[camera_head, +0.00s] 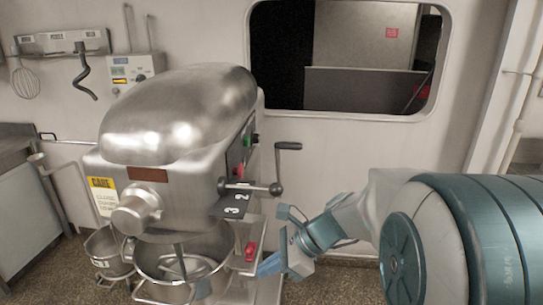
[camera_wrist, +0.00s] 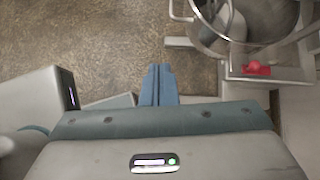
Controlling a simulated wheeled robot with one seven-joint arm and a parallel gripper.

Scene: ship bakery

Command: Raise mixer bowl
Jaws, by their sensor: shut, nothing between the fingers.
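The large metal mixer (camera_head: 175,125) stands left of centre in the head view. Its steel bowl (camera_head: 205,262) sits below the mixer head, with part of the beater inside. The bowl also shows at the upper right of the wrist view (camera_wrist: 205,42). A crank handle with a dark knob (camera_head: 288,147) sticks out on the mixer's right side. A red part (camera_head: 250,251) is low on the mixer beside the bowl; it also shows in the wrist view (camera_wrist: 256,68). My gripper (camera_head: 266,270) is low, to the right of the bowl. In the wrist view its fingers (camera_wrist: 158,72) are together and empty, over floor.
A second metal bowl (camera_head: 108,252) stands left of the mixer bowl. A whisk (camera_head: 25,80) and a dough hook (camera_head: 83,75) hang on the wall. A metal counter (camera_head: 25,200) is at the left. Speckled floor (camera_wrist: 80,45) is clear left of the bowl in the wrist view.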

